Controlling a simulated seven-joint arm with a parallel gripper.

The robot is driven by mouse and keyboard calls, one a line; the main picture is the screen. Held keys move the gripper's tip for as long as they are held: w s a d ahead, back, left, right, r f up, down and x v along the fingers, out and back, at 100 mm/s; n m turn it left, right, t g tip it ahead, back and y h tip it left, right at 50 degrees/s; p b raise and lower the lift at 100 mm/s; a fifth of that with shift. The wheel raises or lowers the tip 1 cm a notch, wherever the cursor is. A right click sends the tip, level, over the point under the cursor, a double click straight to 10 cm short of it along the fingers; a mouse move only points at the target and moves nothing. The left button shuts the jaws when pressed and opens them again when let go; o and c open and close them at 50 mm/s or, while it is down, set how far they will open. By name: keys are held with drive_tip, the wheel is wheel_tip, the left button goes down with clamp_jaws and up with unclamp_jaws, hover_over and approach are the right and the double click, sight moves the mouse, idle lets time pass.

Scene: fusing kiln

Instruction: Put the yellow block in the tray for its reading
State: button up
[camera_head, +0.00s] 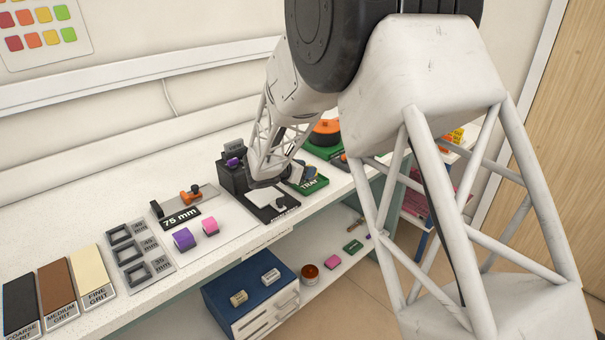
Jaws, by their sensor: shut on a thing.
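My gripper (268,182) is low over the bench, between a dark grey stand and the green tray. It is mostly hidden behind my arm's lattice link. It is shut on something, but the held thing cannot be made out. The green tray (317,186), with lettering that reads like "TRAY", lies just right of my gripper. Dark shapes sit at the tray; I cannot tell what they are. No clearly yellow block shows on the bench. A slide gauge (190,197) with an orange part stands behind a "75 mm" sign (180,219).
A purple block (184,239) and a pink block (210,226) lie on a pale mat. A black plate (283,208) is in front of my gripper. The grey stand (232,178) has a purple piece. Left are grit strips (55,292) and size frames (138,258). A blue-topped cabinet (250,290) is below.

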drive_tip(key=shift+w+a+f, duration=0.1)
drive_tip(key=shift+w+a, duration=0.15)
drive_tip(key=shift+w, duration=0.7)
drive_tip(key=shift+w+a+f, duration=0.1)
drive_tip(key=shift+w+a, duration=0.15)
drive_tip(key=shift+w, duration=0.7)
drive_tip(key=shift+f, duration=1.75)
drive_tip(key=shift+f, duration=0.15)
drive_tip(key=o, duration=1.1)
drive_tip(key=v, duration=1.2)
